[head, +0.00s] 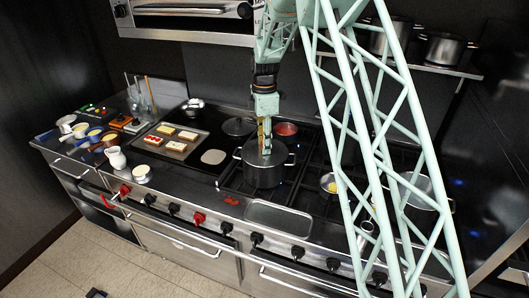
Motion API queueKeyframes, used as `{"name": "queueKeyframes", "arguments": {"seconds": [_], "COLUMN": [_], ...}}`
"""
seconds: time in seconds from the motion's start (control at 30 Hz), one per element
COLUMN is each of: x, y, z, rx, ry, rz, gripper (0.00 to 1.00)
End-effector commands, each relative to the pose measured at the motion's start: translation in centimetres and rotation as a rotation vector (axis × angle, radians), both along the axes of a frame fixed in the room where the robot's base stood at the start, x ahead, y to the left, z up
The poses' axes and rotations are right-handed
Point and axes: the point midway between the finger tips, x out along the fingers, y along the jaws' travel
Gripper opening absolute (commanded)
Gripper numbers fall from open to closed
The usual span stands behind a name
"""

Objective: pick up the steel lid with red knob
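A dark steel pot (266,178) stands on the stove in the middle of the head view. A grey steel lid (280,159) covers its top. My gripper (265,151) points straight down over the middle of this lid, with its fingertips at or just above where a knob sits. The gripper hides the knob, so I cannot see its colour. I cannot tell whether the fingers are open or closed on it. Another round lid (239,126) lies on the stove behind and left of the pot.
A pot of red food (285,130) stands close behind the lidded pot. A small pan (329,184) and a large pot (420,190) are to the right. An empty tray (278,218) lies in front. A tray of toast (174,140) is at left.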

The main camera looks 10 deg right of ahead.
Motion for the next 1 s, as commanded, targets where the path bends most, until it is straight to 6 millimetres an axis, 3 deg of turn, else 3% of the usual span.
{"name": "queueKeyframes", "arguments": {"seconds": [0.53, 0.87, 1.0], "x": [-0.02, -0.02, 0.0], "y": [0.0, 0.0, 0.0], "z": [-0.02, -0.02, 0.01], "rx": [0.0, 0.0, 0.0], "ry": [0.0, 0.0, 0.0], "rz": [0.0, 0.0, 0.0], "gripper": [0.34, 0.04, 0.04]}}
